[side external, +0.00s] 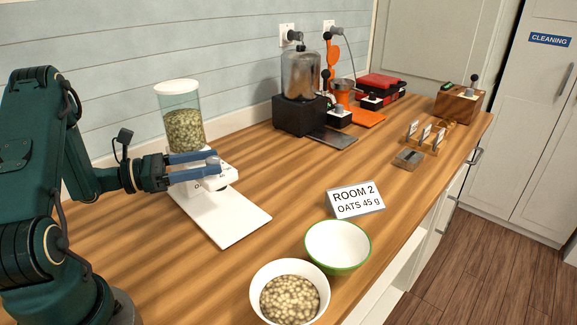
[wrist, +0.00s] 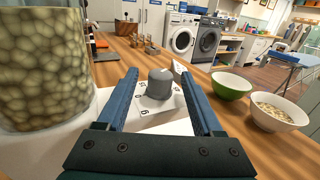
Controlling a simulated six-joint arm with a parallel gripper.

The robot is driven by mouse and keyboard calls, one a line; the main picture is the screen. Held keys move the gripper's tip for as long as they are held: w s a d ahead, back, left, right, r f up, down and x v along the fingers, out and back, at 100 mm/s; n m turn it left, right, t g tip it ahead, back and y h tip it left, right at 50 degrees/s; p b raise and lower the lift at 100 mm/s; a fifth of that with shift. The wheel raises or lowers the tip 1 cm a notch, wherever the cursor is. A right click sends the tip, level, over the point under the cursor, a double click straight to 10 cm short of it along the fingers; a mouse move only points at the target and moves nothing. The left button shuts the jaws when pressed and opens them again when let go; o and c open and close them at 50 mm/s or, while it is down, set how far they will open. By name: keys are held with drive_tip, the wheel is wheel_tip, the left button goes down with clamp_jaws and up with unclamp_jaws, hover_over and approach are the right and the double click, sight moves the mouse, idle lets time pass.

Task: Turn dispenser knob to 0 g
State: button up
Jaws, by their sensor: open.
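The dispenser (side external: 183,128) has a clear container of greenish-beige pieces under a white lid, on a white base. Its grey knob (wrist: 161,84) sits on a white dial plate (wrist: 150,106) with dark figures, partly hidden by my fingers. I cannot tell which figure the knob points to. My gripper (side external: 218,162) is open, with blue fingers reaching across the front of the dispenser. In the wrist view, the knob stands between my fingers (wrist: 158,79), with visible gaps on both sides. In the side view, the knob (side external: 212,161) shows near the fingertips.
A sign (side external: 356,199) reads "ROOM 2 OATS 45 g". An empty green-and-white bowl (side external: 337,246) and a bowl of pale pieces (side external: 289,292) stand at the front. Bare wood lies between dispenser and sign.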

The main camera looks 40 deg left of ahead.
sight(227, 165)
drive_tip(key=shift+x, duration=2.35)
clamp_jaws()
drive_tip(key=shift+y, duration=0.3)
drive_tip(key=n+y, duration=0.1)
drive_tip(key=n+t+y, duration=0.1)
drive_tip(key=y, duration=0.1)
drive_tip(key=n+y, duration=0.1)
drive_tip(key=shift+w+a+t, duration=0.2)
drive_tip(key=shift+a+t, duration=0.05)
drive_tip(key=shift+t, duration=0.15)
drive_tip(key=shift+a+n+y, duration=0.3)
drive_tip(key=shift+n+y, duration=0.5)
drive_tip(key=shift+y, duration=0.4)
